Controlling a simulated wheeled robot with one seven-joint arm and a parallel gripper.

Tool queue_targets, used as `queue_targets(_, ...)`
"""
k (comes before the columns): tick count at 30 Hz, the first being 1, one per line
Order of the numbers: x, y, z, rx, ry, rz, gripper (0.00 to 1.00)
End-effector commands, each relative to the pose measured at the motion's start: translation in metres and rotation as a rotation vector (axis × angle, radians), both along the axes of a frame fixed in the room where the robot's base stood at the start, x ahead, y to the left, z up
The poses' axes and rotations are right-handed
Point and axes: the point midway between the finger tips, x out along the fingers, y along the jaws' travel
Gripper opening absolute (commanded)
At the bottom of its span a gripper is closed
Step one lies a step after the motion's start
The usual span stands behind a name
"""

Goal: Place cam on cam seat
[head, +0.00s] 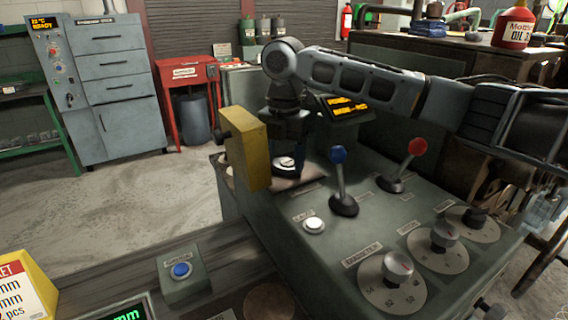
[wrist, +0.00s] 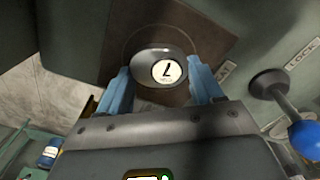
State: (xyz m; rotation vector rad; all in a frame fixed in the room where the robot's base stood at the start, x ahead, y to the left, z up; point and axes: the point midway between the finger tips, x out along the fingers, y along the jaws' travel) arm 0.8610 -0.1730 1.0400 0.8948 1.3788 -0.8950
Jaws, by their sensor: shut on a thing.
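A yellow block (head: 247,150) with a dark knob stands just left of my gripper. A blue-knobbed lever (head: 339,156) and a red-knobbed lever (head: 417,147) rise to the right. A lit display (head: 346,106) is behind. Dials (head: 392,283) and a white button (head: 314,225) are nearer.

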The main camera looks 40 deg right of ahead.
Motion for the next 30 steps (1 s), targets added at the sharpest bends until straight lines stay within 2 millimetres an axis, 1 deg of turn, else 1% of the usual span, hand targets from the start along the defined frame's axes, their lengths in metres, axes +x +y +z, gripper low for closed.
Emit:
queue_targets(4,0.0,0.0,0.002,0.0,-0.001,0.0,0.28)
queue_targets(8,0.0,0.0,-0.001,0.001,0.0,0.0,0.28)
queue_targets(9,0.0,0.0,-0.001,0.001,0.0,0.001,0.68)
queue_targets(16,0.0,0.0,-0.001,0.001,0.0,0.001,0.9)
queue_targets(17,0.0,0.0,-0.001,0.001,0.0,0.001,0.91)
queue_targets(25,0.0,0.0,0.001,-0.001,0.0,0.001,0.91)
queue_targets(28,0.001,0.0,0.008,0.0,-0.002,0.001,0.91)
queue_targets(30,0.001,0.001,0.018,0.001,-0.003,0.002,0.91)
